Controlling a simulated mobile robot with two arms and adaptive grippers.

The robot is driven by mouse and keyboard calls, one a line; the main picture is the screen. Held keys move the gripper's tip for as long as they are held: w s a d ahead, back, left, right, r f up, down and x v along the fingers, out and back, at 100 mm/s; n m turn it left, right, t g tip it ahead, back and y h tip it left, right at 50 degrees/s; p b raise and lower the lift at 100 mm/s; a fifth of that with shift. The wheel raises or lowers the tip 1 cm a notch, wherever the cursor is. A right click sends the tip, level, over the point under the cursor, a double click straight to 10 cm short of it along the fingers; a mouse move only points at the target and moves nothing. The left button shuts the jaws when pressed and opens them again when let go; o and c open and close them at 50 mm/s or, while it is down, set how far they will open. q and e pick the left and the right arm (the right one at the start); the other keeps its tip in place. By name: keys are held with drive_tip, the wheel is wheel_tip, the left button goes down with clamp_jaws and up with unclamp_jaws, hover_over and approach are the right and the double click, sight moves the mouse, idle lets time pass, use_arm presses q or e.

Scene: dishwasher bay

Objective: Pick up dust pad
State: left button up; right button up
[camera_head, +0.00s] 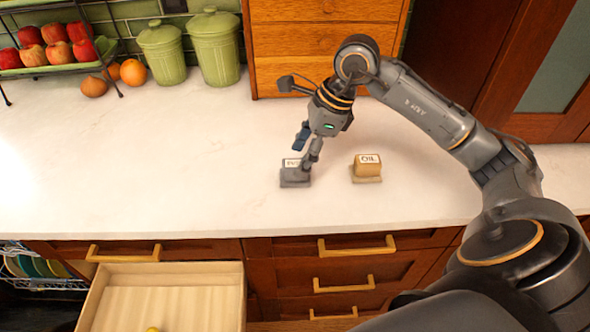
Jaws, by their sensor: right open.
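A small grey pad (295,178) lies on the white countertop, with a white label on top that is partly hidden and too small to read surely. A tan pad (367,169) labelled "OIL" lies to its right on the counter. My right gripper (306,152) points down just above the grey pad, with its fingers apart. One finger reaches down at the pad's right rear side; I cannot tell whether it touches. My left gripper is not in view.
Two green canisters (215,48), a fruit rack (52,50) and loose fruit stand at the back left. An open wooden drawer (165,295) juts out below the counter's front edge. The counter's left part is clear.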

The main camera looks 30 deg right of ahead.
sight(296, 163)
drive_tip(key=x, duration=0.3)
drive_tip(key=shift+a+f, duration=0.1)
drive_tip(key=shift+f, duration=0.1)
drive_tip(key=shift+c, duration=0.2)
drive_tip(key=c, duration=1.2)
drive_tip(key=shift+r, duration=0.1)
